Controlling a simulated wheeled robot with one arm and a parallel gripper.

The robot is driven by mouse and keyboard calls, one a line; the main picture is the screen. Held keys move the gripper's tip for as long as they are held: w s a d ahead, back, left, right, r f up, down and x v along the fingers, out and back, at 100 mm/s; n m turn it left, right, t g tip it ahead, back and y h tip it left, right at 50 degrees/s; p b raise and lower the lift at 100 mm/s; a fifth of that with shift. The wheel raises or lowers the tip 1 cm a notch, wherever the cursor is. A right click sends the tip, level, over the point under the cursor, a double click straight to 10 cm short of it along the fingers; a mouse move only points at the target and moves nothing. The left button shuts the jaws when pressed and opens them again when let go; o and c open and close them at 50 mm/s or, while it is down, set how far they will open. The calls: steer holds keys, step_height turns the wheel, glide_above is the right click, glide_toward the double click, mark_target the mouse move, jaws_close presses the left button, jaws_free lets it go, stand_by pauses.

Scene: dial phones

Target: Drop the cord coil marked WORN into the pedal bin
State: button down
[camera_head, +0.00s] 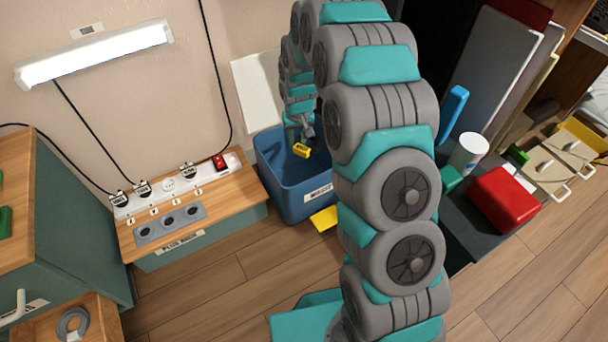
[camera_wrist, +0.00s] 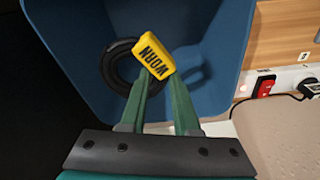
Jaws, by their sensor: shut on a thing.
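The blue pedal bin (camera_head: 280,180) stands on the floor with its top open, a white label on its front and a yellow pedal (camera_head: 324,217) at its foot. My gripper (camera_head: 303,138) is over the bin's opening. In the wrist view my gripper (camera_wrist: 162,80) has its green fingers shut on the yellow tag (camera_wrist: 150,55) marked WORN. The black cord coil (camera_wrist: 113,65) hangs at the tag, against the blue bin walls (camera_wrist: 75,45). The tag also shows in the head view (camera_head: 301,151); the coil's ring cannot be made out there.
A low wooden-topped bench (camera_head: 220,195) with a socket strip and plugs stands left of the bin. A pale panel (camera_head: 258,90) is behind the bin. A red box (camera_head: 503,198) and a white cup (camera_head: 468,153) are at right. A grey coil (camera_head: 72,324) lies at lower left.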

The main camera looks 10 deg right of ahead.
steer(key=c, duration=0.6)
jaws_free()
steer(key=shift+o, duration=0.2)
steer(key=r, duration=0.5)
steer(key=s+r, duration=0.1)
steer(key=r, duration=0.1)
steer(key=shift+r, duration=0.4)
